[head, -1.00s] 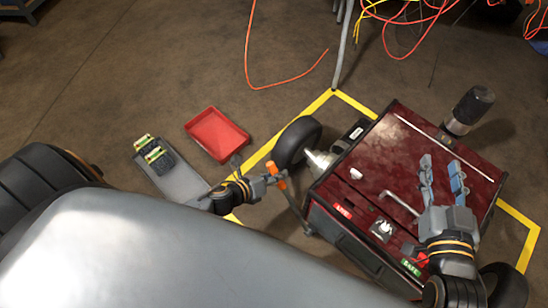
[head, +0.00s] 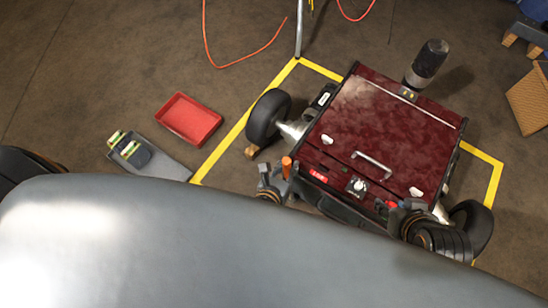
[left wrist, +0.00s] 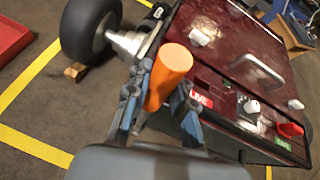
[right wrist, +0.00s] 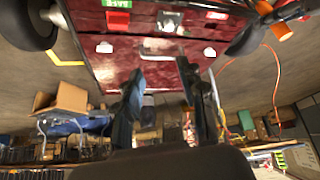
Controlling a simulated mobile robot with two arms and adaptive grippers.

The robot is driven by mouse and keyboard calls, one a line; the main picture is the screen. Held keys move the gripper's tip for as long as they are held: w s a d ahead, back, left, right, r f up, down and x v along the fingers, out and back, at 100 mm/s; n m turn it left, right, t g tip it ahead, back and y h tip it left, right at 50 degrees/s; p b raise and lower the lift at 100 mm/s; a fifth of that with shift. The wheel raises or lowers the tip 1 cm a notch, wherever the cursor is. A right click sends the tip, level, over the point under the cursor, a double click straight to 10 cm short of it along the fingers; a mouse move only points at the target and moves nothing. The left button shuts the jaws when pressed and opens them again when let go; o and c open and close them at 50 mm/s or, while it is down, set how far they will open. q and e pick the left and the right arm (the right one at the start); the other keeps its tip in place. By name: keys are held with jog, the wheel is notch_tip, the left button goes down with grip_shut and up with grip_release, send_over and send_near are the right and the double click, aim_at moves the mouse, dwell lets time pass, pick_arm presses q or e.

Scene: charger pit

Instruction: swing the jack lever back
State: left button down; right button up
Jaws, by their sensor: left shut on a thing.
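The jack lever has an orange grip (head: 287,165) that stands at the near left corner of the dark red cart (head: 385,115). The orange grip also shows large in the left wrist view (left wrist: 168,75), between the fingers. My left gripper (head: 277,176) is shut around the lever at the grip; the lower part of the lever is mostly hidden. My right gripper (right wrist: 165,75) is open and empty in the right wrist view. In the head view it is low at the cart's near right edge, partly hidden behind its own wrist.
A lid handle (head: 372,165), a white knob (head: 357,186) and a red label (head: 318,175) are on the cart. A wheel (head: 268,115) stands at its left, with a wooden chock (head: 251,152). A red tray (head: 189,119) and a grey tray (head: 168,166) lie on the floor left of the yellow line.

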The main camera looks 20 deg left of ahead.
pick_arm(q)
jog(key=shift+m+t+y, duration=0.3)
jog(key=shift+m+t, duration=0.2)
jog(key=shift+w+d+r, duration=0.1)
jog(key=shift+d+r, duration=0.3)
jog(key=shift+d, duration=0.3)
jog(key=shift+d+r, duration=0.35)
jog(key=shift+d, duration=0.35)
jog(key=shift+w+d+r, duration=0.1)
jog(key=shift+d+r, duration=0.3)
jog(key=shift+d, duration=0.3)
pick_arm(e)
jog(key=shift+w+a+r+t, duration=0.2)
jog(key=shift+w+r+t, duration=0.15)
jog(key=shift+w, duration=0.25)
pick_arm(q)
jog(key=c, duration=1.3)
grip_release()
jog(key=shift+s+d, duration=0.1)
jog(key=shift+s, duration=0.05)
jog(key=shift+o, duration=0.9)
jog(key=shift+s+f, duration=0.1)
jog(key=shift+f, duration=0.05)
pick_arm(e)
jog(key=shift+s, duration=0.1)
pick_arm(q)
jog(key=shift+s, duration=0.1)
jog(key=v, duration=1.1)
jog(key=shift+s+r, duration=0.25)
jog(key=shift+s, duration=0.1)
